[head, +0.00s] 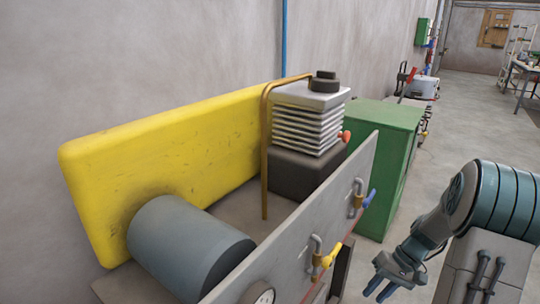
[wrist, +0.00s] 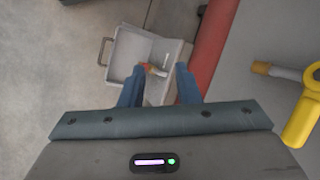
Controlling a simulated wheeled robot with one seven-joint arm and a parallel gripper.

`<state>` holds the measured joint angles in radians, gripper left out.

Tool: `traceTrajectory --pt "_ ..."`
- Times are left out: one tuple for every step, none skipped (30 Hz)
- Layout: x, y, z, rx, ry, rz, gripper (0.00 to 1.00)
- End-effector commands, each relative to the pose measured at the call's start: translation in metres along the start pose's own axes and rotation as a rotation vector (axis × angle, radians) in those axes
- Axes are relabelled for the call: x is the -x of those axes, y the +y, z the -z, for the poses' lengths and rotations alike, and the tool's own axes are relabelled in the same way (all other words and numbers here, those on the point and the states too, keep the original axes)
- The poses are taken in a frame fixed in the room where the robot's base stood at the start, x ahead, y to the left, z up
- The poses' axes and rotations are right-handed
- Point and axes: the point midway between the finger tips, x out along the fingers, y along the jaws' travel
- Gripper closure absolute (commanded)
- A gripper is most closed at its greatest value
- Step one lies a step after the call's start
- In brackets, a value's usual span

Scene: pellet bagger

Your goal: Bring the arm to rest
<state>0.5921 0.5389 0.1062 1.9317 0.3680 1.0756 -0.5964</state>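My gripper (head: 377,293) is at the lower right in the head view, in front of the grey panel of the machine and pointing down. In the wrist view its two blue fingers (wrist: 160,72) stand apart with a gap between them. I see nothing held between them. The arm is bent, with the gripper hanging beside the panel and apart from it.
The grey panel (head: 300,240) carries a yellow-handled valve (head: 327,258) and a blue-handled valve (head: 369,198). A yellow guard (head: 180,155), grey cylinder (head: 185,250) and green cabinet (head: 385,150) stand nearby. Floor space is open at the right.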

Motion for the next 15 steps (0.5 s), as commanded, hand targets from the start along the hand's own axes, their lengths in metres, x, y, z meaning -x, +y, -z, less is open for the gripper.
traceTrajectory --pt "0.019 -0.020 -0.008 0.011 0.007 -0.034 0.71" --pt "0.025 -0.027 -0.013 0.015 0.009 -0.053 0.71" --pt "0.033 -0.038 -0.018 0.020 0.014 -0.077 0.71" --pt "0.039 -0.046 -0.023 0.022 0.017 -0.094 0.71" --pt "0.045 -0.054 -0.027 0.026 0.020 -0.111 0.71" --pt "0.053 -0.064 -0.034 0.031 0.027 -0.134 0.71" --pt "0.059 -0.071 -0.038 0.034 0.033 -0.151 0.71" --pt "0.065 -0.079 -0.043 0.037 0.040 -0.168 0.71" --pt "0.072 -0.088 -0.050 0.043 0.048 -0.190 0.71" --pt "0.077 -0.095 -0.055 0.046 0.055 -0.205 0.71" --pt "0.082 -0.102 -0.060 0.050 0.061 -0.220 0.71" --pt "0.090 -0.111 -0.067 0.055 0.072 -0.240 0.71" --pt "0.095 -0.118 -0.073 0.058 0.080 -0.254 0.71" --pt "0.100 -0.124 -0.078 0.062 0.090 -0.269 0.71" --pt "0.106 -0.133 -0.085 0.068 0.101 -0.287 0.71"
